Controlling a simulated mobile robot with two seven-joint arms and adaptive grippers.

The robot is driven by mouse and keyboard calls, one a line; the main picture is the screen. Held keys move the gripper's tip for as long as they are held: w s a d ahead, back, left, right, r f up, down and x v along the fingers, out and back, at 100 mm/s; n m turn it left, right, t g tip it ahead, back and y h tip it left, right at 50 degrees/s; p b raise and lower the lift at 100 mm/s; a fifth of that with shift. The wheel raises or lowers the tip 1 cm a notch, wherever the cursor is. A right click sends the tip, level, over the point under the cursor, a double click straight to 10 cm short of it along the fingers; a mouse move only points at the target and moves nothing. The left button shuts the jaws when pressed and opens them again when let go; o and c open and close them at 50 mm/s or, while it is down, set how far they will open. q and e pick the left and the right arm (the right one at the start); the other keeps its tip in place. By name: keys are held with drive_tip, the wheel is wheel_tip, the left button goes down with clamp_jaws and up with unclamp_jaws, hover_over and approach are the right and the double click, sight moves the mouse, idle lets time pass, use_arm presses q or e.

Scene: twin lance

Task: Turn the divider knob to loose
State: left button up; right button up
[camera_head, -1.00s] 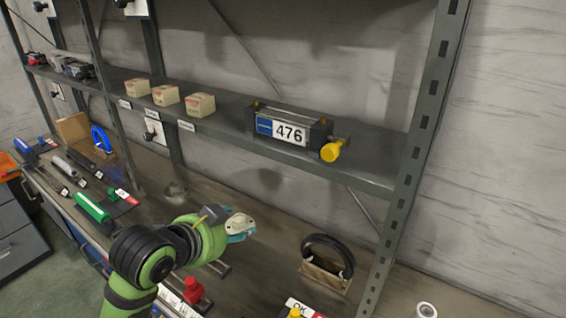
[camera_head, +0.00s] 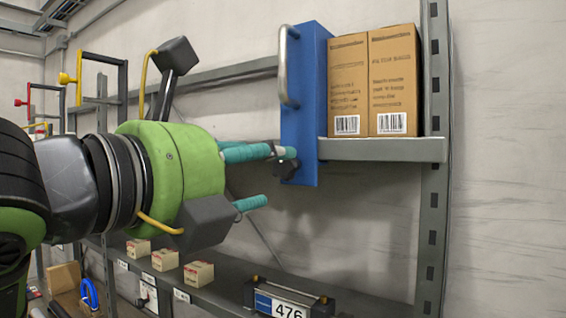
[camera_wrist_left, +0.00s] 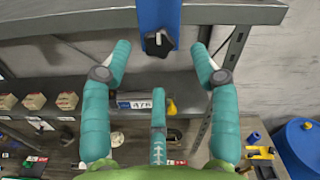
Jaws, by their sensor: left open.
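The blue divider (camera_head: 309,100) stands upright at the left end of the upper shelf, with a silver handle on its left side. Its small black knob (camera_head: 286,167) is low on the divider, partly behind a fingertip in the head view. In the left wrist view the knob (camera_wrist_left: 158,42) has a white mark and sits on the blue panel. My left gripper (camera_head: 279,177) is open, its teal fingers pointing toward the knob. In the left wrist view two fingers stand on either side of the knob and a third is below, with visible gaps. My right gripper is out of view.
Two brown cartons (camera_head: 372,82) stand right of the divider on the upper shelf (camera_head: 385,150). A perforated grey post (camera_head: 432,200) rises at the right. The lower shelf holds small boxes (camera_head: 198,273) and a unit marked 476 (camera_head: 290,301).

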sight(281, 167)
use_arm(q)
drive_tip(key=p+x, duration=0.2)
drive_tip(key=x, duration=0.3)
drive_tip(key=shift+w+d+r+p, duration=0.1)
drive_tip(key=shift+w+d+p, duration=0.1)
drive_tip(key=shift+p, duration=0.2)
drive_tip(key=shift+w+d, duration=0.2)
drive_tip(key=shift+w, duration=0.15)
drive_tip(key=shift+c, duration=0.4)
drive_tip(key=shift+a, duration=0.1)
drive_tip(key=c, duration=1.1)
